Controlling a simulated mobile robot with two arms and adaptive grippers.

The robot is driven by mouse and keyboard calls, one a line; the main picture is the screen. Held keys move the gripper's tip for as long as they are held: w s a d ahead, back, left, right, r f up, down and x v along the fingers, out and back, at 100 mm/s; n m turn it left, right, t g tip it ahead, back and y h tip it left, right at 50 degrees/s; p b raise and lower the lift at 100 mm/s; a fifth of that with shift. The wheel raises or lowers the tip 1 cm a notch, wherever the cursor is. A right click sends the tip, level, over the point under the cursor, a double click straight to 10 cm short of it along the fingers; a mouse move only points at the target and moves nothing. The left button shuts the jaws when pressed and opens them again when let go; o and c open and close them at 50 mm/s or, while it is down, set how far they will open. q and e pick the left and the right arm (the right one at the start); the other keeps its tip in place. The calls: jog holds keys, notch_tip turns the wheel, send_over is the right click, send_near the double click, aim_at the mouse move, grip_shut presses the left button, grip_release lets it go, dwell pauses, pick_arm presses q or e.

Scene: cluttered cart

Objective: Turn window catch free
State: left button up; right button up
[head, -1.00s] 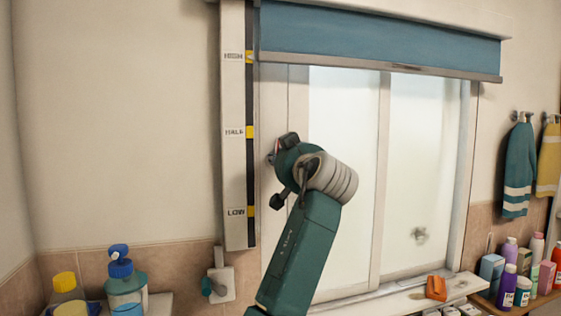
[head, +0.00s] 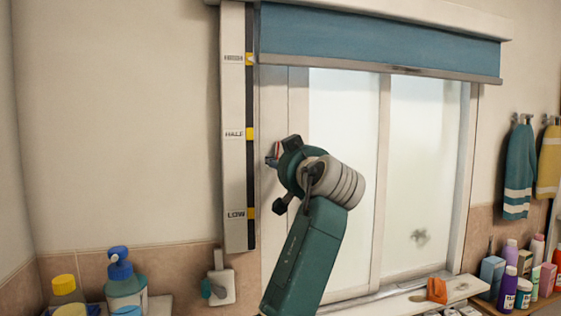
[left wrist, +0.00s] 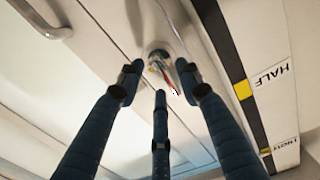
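The window catch (left wrist: 158,58) is a round metal mount with a short lever that has a red mark, on the white window frame (head: 272,103). In the left wrist view, the three dark fingers of my left gripper (left wrist: 159,82) are spread apart around the lever. The lever lies between the two outer fingertips, with the third finger below it. I cannot tell whether any finger touches it. In the head view, my left gripper (head: 281,172) is at the left side of the window frame, and my wrist hides most of the catch. My right gripper is not in view.
A blue blind (head: 380,38) hangs across the window top. A marked strip (head: 235,170) runs down the wall left of the frame. An orange item (head: 437,289) sits on the sill. Bottles stand at lower left and lower right.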

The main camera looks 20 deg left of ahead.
pick_arm(q)
jog(key=v, duration=1)
jog(key=shift+s+d, duration=0.2)
